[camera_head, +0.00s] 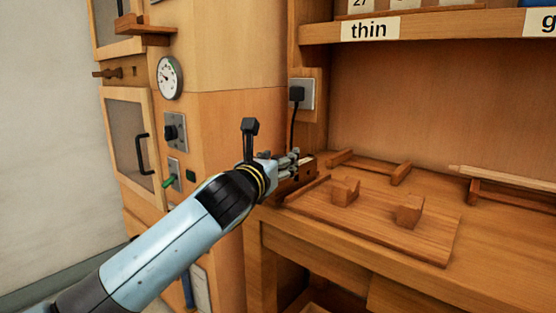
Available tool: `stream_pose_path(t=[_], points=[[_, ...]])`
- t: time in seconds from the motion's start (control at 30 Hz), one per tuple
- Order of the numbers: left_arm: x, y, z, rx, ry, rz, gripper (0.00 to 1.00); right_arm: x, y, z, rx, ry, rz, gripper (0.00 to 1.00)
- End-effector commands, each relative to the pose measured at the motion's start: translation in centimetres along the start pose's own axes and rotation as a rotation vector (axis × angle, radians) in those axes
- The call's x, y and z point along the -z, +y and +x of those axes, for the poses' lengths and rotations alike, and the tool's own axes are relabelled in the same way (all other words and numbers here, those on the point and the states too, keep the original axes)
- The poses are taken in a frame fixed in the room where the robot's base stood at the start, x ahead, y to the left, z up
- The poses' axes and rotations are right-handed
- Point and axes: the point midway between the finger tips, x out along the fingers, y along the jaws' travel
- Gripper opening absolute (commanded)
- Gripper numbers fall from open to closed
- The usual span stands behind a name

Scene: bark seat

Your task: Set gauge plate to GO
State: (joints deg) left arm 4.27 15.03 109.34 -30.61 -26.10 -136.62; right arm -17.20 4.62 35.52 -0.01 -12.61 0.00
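My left gripper (290,163) is at the left end of the wooden bench, close beside or against a small brown wooden block (306,168). My gripper and wrist partly hide this block, and I cannot tell whether the fingers are shut on it. A flat wooden board (426,239) lies on the bench to the right of my gripper, with two small wooden blocks (345,191) (409,211) standing on it. No GO marking is legible, so I cannot tell which piece is the gauge plate. My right gripper is not in view.
A wooden rack (368,167) stands behind the board. A pale pointed stick (505,179) rests on a support at the right. Above is a shelf labelled "thin" (369,29). A round dial (169,77), a knob switch (174,132) and a green-tipped lever (170,180) are on the left panel.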

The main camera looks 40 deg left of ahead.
Motion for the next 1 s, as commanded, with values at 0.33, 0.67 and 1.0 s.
stream_pose_path(t=[0.33, 0.67, 1.0], points=[[0.0, 0.0, 0.0, 0.000, 0.000, 0.000, 0.06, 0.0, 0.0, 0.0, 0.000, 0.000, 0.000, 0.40], [0.1, 0.0, -0.1, 0.000, 0.001, -0.001, 0.00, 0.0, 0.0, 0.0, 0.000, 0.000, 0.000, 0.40], [-0.4, -1.2, 3.7, -0.002, 0.000, -0.005, 0.00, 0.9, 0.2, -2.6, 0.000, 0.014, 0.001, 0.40]])
